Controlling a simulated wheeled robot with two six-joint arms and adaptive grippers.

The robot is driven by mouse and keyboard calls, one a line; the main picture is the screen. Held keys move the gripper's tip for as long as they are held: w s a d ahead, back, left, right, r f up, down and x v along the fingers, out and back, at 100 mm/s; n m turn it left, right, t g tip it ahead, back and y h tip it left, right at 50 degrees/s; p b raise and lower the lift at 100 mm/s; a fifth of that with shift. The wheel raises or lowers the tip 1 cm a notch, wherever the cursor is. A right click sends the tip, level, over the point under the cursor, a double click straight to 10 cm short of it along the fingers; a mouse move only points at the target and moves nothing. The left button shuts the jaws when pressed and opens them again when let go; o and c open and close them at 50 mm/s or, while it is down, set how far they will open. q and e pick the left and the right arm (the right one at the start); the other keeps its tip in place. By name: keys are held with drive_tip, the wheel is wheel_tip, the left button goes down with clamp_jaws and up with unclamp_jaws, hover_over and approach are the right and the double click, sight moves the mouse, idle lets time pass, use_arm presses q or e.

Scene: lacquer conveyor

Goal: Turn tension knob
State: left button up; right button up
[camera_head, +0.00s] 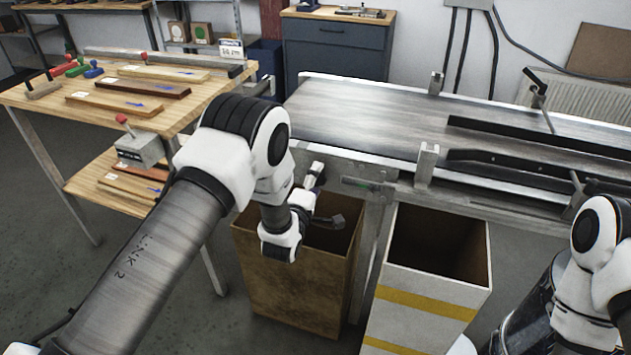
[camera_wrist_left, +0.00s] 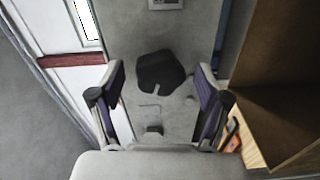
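The tension knob (camera_wrist_left: 160,72) is a dark, lobed knob on a grey metal plate (camera_wrist_left: 190,20) in the left wrist view. My left gripper (camera_wrist_left: 162,88) is open, with one finger on each side of the knob in that view. Gaps show between both fingers and the knob, so neither finger appears to touch it. In the head view my left gripper (camera_head: 328,195) is at the conveyor's near side, above the brown bin. I cannot make out the knob there. My right arm shows at the right edge, but its gripper is out of view.
The conveyor (camera_head: 370,110) has a metal frame with guide rails. Below it stand an open brown bin (camera_head: 290,275) and a white bin with yellow stripes (camera_head: 425,325). A wooden table (camera_head: 205,95) with sample boards and several coloured-handled tools is at left.

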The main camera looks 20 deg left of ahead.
use_arm(q)
drive_tip(key=shift+s, duration=0.15)
drive_tip(key=s, duration=1.1)
drive_tip(key=shift+s+a, duration=0.2)
drive_tip(key=shift+s, duration=0.2)
